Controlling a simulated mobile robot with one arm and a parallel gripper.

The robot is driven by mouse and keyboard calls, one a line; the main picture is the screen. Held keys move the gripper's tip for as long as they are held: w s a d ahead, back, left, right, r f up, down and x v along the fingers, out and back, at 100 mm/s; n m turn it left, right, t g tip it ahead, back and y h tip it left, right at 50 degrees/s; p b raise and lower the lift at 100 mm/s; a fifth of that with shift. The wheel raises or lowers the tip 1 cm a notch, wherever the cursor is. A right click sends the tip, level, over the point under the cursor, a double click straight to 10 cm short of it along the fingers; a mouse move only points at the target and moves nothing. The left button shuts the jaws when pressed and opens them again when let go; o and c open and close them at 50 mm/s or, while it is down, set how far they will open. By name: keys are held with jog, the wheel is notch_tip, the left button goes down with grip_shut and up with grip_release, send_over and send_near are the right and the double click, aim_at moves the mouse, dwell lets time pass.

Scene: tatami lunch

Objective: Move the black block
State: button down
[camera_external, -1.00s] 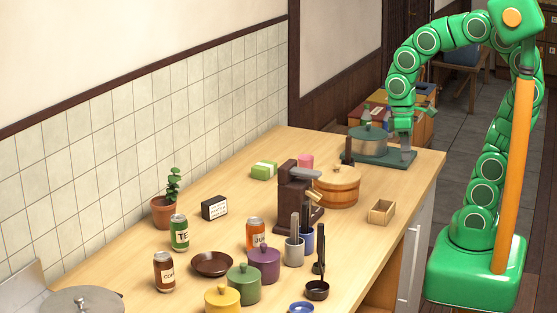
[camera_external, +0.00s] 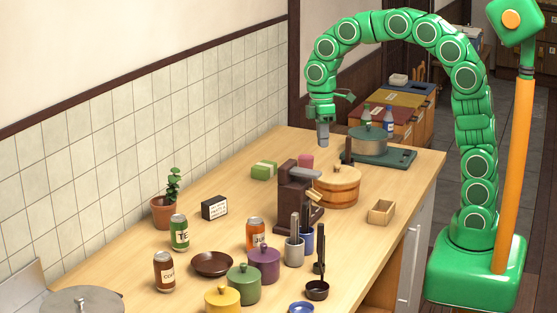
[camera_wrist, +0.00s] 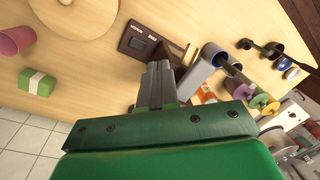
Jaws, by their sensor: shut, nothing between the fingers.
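The black block (camera_external: 214,207), with a white lettered face, sits on the wooden counter near the tiled wall, right of the potted plant. I cannot make it out in the wrist view, where my gripper covers much of the middle. My gripper (camera_external: 323,140) is shut and empty, pointing down in the air over the far part of the counter, well away from the block. Its closed fingers (camera_wrist: 158,75) also show in the wrist view.
The brown coffee machine (camera_external: 295,198) stands between my gripper and the near counter. A green block (camera_external: 264,170), pink cup (camera_external: 306,161), wooden tub (camera_external: 337,190) and pot (camera_external: 368,138) are at the back.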

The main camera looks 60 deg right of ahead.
aim_at(214, 201)
jog(key=w+f+n, duration=0.3)
jog(key=w+f, duration=0.2)
jog(key=w, duration=0.5)
jog(key=w+f+n, duration=0.3)
jog(key=w+f, duration=0.3)
jog(key=w, duration=0.4)
jog(key=w+f+n+t+y, duration=0.1)
jog(key=w+f+n, duration=0.2)
jog(key=w+f, duration=0.3)
jog(key=shift+w+n, duration=0.3)
jog(key=shift+w, duration=1.75)
jog(key=a, duration=1.2)
jog(key=shift+w, duration=0.1)
jog(key=shift+f, duration=0.95)
